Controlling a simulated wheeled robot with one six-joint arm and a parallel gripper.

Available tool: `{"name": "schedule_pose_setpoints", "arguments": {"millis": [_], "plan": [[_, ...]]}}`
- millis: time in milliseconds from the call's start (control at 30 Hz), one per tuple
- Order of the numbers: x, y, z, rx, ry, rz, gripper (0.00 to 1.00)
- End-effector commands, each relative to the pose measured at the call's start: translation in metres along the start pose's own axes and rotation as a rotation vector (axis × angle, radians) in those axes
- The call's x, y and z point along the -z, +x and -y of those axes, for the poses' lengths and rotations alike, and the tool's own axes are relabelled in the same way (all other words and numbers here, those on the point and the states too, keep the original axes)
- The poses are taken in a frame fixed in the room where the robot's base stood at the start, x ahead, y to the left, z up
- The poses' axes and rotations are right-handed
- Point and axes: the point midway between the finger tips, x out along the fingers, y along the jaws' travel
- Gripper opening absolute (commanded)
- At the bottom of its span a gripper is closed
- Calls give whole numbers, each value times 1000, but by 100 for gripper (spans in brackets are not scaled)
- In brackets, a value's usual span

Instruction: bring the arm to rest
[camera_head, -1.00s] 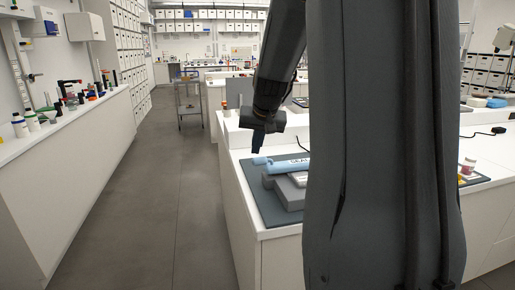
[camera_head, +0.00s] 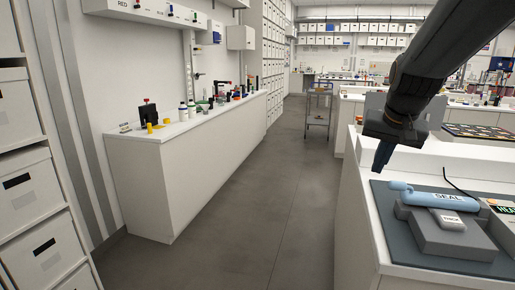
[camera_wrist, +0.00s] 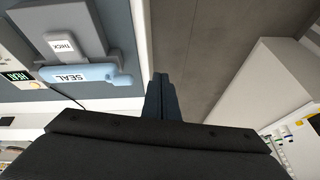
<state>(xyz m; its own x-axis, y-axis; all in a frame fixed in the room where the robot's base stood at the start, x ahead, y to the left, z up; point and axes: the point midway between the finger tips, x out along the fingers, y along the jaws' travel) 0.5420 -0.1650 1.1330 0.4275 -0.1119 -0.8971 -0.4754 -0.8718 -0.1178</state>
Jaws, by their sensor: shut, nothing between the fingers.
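My gripper (camera_head: 382,156) hangs at the end of my dark arm, at the right of the head view. Its fingers point down and are shut with nothing between them. It is above the left edge of the right-hand counter (camera_head: 352,235), apart from the things there. In the wrist view the closed fingers (camera_wrist: 160,98) show against the grey floor. A light blue tool marked SEAL (camera_head: 430,199) lies across a grey block (camera_head: 440,238) on a dark mat (camera_head: 385,205), below and right of my gripper.
A white bench (camera_head: 190,150) along the left wall holds bottles and small tools. White boxes on shelves (camera_head: 25,175) stand at the near left. A cart (camera_head: 318,108) stands farther down the aisle. The grey floor (camera_head: 245,205) between the counters is clear.

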Motion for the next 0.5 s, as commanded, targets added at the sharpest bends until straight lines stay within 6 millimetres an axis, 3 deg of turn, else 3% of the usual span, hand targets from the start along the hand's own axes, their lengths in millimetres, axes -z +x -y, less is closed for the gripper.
{"name": "schedule_pose_setpoints", "arguments": {"millis": [100, 300, 400, 500], "plan": [[-65, 34, 23, 6, -110, 98, 0], [-189, 73, 44, 12, -327, 267, 0], [-239, 81, 44, 13, -416, 333, 0], [-274, 85, 42, 13, -479, 377, 0]]}}
